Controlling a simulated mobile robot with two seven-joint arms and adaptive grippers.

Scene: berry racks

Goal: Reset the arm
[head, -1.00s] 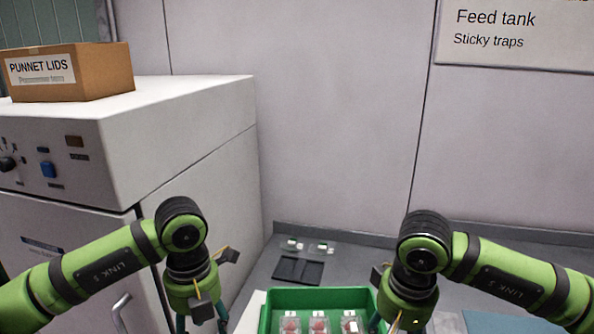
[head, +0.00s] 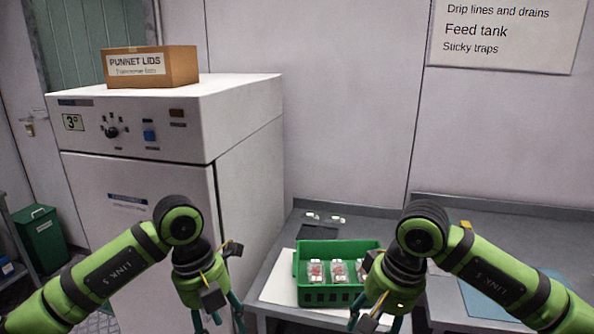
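My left gripper (head: 218,318) hangs pointing down in front of the white cabinet, left of the green crate. Its teal fingers are spread apart with nothing seen between them, and the tips are near the picture's bottom edge. My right gripper (head: 378,322) hangs pointing down at the right front of the green crate. Its fingers look spread, with nothing seen between them. Both green arms are bent, coming in from the lower corners. The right gripper hides part of the crate's right side.
The green crate (head: 325,297) holds several clear punnets with red berries, on a white sheet (head: 275,290) on the grey bench. A white cabinet (head: 140,190) stands left with a cardboard box (head: 180,66) on top. A green bin (head: 42,240) stands far left. A blue mat (head: 492,297) lies right.

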